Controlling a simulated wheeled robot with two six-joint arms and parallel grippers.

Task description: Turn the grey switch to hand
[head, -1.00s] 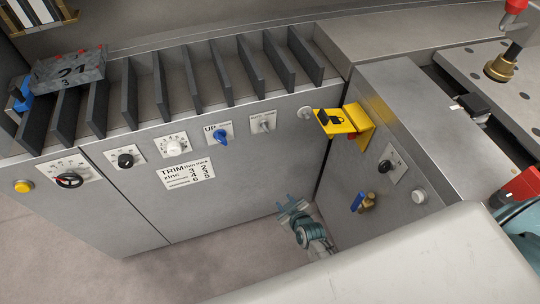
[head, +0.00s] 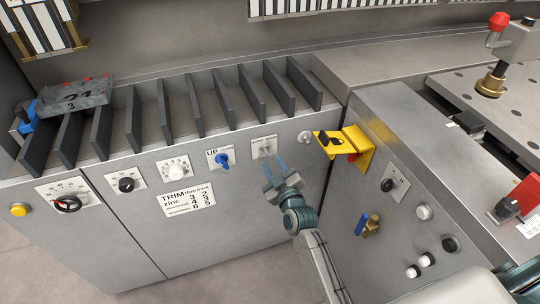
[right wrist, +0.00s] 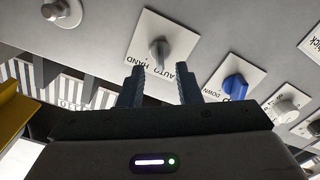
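The grey switch (head: 264,147) sits on a white plate near the top edge of the grey cabinet front, right of the blue switch. In the right wrist view the grey switch (right wrist: 159,53) is ahead of the fingers, beside the words AUTO and HAND. I cannot tell which word it points to. My right gripper (head: 275,169) is open and empty, just below and slightly right of the switch, apart from it. Its two dark fingers (right wrist: 158,84) stand apart in the wrist view. My left gripper is not in view.
The blue switch (head: 222,160) is to the left. A yellow bracket with a black padlock (head: 329,138) juts out to the right, and a round knob (head: 305,138) is close by. Slotted dividers (head: 223,94) line the ledge above.

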